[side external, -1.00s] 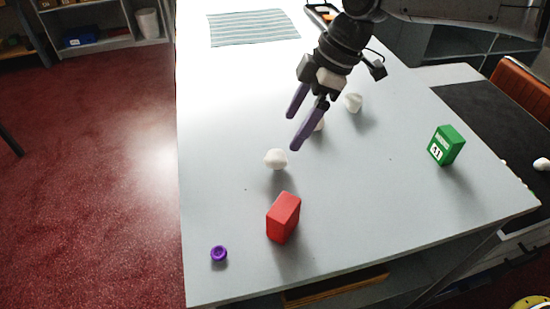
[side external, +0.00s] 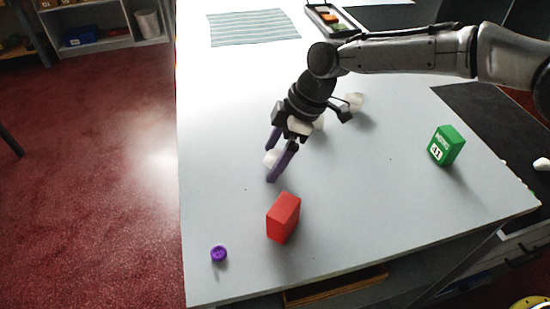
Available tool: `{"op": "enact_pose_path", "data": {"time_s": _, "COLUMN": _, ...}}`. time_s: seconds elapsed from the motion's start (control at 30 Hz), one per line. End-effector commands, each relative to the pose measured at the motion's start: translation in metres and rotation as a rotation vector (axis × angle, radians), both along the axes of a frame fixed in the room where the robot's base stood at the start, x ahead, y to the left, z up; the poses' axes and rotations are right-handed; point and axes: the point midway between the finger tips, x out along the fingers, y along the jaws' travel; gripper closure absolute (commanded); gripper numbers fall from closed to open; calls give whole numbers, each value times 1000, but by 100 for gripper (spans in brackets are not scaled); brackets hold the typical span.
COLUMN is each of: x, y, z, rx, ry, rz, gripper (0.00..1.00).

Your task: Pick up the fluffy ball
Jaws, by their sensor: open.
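Three small white objects are on the table, and I cannot tell for sure which is the fluffy ball. The nearest white one (side external: 269,159) is roundish and partly hidden by my gripper. My gripper (side external: 270,165) is open, pointing down, with its two purple fingers at this white object, one on either side of it in the picture. I cannot tell whether they touch it. A second white object (side external: 319,124) shows partly behind my gripper. A third (side external: 355,101) is farther back, partly covered by my arm.
A red block (side external: 283,218) stands just in front of my gripper. A purple ring-like piece (side external: 219,254) lies near the front left. A green box (side external: 446,146) is at the right. A striped cloth (side external: 253,27) and a dark tray (side external: 326,20) are at the back. The left side of the table is clear.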

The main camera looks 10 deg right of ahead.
Motion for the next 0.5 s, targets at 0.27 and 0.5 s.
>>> {"op": "enact_pose_path", "data": {"time_s": 0.27, "x": 0, "y": 0, "z": 0, "rx": 0, "ry": 0, "rz": 0, "gripper": 43}}
{"op": "enact_pose_path", "data": {"time_s": 0.5, "x": 0, "y": -1, "z": 0, "rx": 0, "ry": 0, "rz": 0, "gripper": 87}}
